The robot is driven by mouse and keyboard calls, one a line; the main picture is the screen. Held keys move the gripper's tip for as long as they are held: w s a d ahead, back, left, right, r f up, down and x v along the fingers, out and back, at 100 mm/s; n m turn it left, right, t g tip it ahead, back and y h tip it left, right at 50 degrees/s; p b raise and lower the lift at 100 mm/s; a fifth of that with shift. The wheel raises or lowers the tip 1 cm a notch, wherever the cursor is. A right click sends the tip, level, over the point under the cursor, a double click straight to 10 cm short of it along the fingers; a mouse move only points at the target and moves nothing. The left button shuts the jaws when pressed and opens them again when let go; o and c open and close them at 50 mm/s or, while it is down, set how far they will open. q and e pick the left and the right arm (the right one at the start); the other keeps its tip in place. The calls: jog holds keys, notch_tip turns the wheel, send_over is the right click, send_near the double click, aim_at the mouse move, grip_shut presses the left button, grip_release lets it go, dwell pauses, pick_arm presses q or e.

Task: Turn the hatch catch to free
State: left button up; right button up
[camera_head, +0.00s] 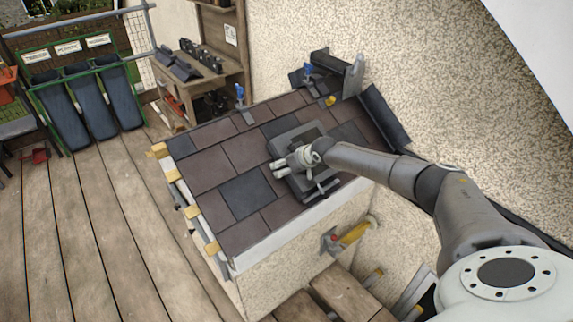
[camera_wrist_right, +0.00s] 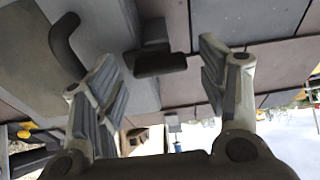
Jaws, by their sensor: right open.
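A grey hatch (camera_head: 288,137) is set in the small tiled roof in the head view. My right gripper (camera_head: 281,168) is over it and hides part of it. In the right wrist view my right gripper (camera_wrist_right: 163,80) is open with its two fingers spread. A dark block-shaped piece, apparently the catch (camera_wrist_right: 160,63), shows between the fingers, with no visible contact. A dark curved handle (camera_wrist_right: 64,42) stands on the grey hatch surface (camera_wrist_right: 105,30) beside the left finger. Which way the catch is turned I cannot tell. My left gripper is not in view.
Brown and dark tiles (camera_head: 247,194) surround the hatch. Blue-topped clamps (camera_head: 240,95) stand at the roof's upper edge. A yellow-handled tool (camera_head: 352,235) hangs on the wall below. A wooden shelf (camera_head: 212,55) and a green rack (camera_head: 85,95) stand behind.

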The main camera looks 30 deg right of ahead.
dwell(0.3)
jog(key=c, duration=1)
jog(key=shift+w+f+n+b, duration=0.1)
jog(key=shift+f+n+b, duration=0.15)
jog(key=shift+n+b, duration=0.5)
jog(key=n+y+b, duration=0.1)
jog(key=n+b, duration=0.4)
jog(key=b, duration=0.2)
jog(key=shift+n+b, duration=0.35)
jog(key=n+g+b, duration=0.1)
jog(key=n+b, duration=0.1)
jog(key=shift+n+y, duration=0.3)
jog(key=shift+n, duration=0.1)
jog(key=n+b, duration=0.1)
jog(key=n, duration=0.1)
jog(key=shift+r+n, duration=0.1)
jog(key=shift+n, duration=0.3)
jog(key=n+g+b, duration=0.1)
jog(key=n, duration=0.1)
jog(key=shift+r+n, duration=0.1)
jog(key=shift+n, duration=0.2)
jog(key=shift+n+y+b, duration=0.3)
jog(key=shift+n+b, duration=0.15)
jog(key=shift+n, duration=1.15)
jog(key=shift+g, duration=0.3)
